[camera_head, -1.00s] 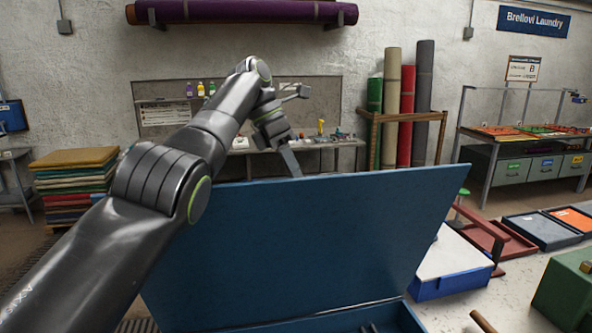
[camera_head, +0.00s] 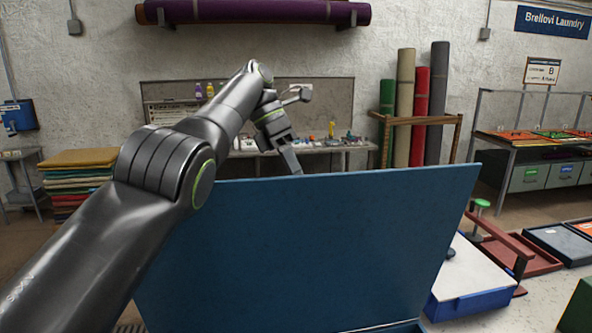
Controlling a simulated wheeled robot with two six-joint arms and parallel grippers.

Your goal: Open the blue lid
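The blue lid (camera_head: 310,250) stands raised and steeply tilted, filling the lower middle of the head view. Only a sliver of the box rim below it (camera_head: 400,327) shows at the bottom edge. My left arm reaches in front of the lid's left part and over towards its top edge. My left gripper (camera_head: 291,160) points down at the top edge, with its tip partly hidden behind the lid. One finger shows clearly, so I cannot tell its opening or whether it touches the lid. My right gripper is out of view.
A blue tray with a white top (camera_head: 470,275) and a red clamp-like frame (camera_head: 505,250) stand right of the lid. A green block (camera_head: 577,310) is at the lower right edge. Behind are a workbench (camera_head: 330,147), rolled rugs (camera_head: 418,115) and stacked rugs (camera_head: 75,180).

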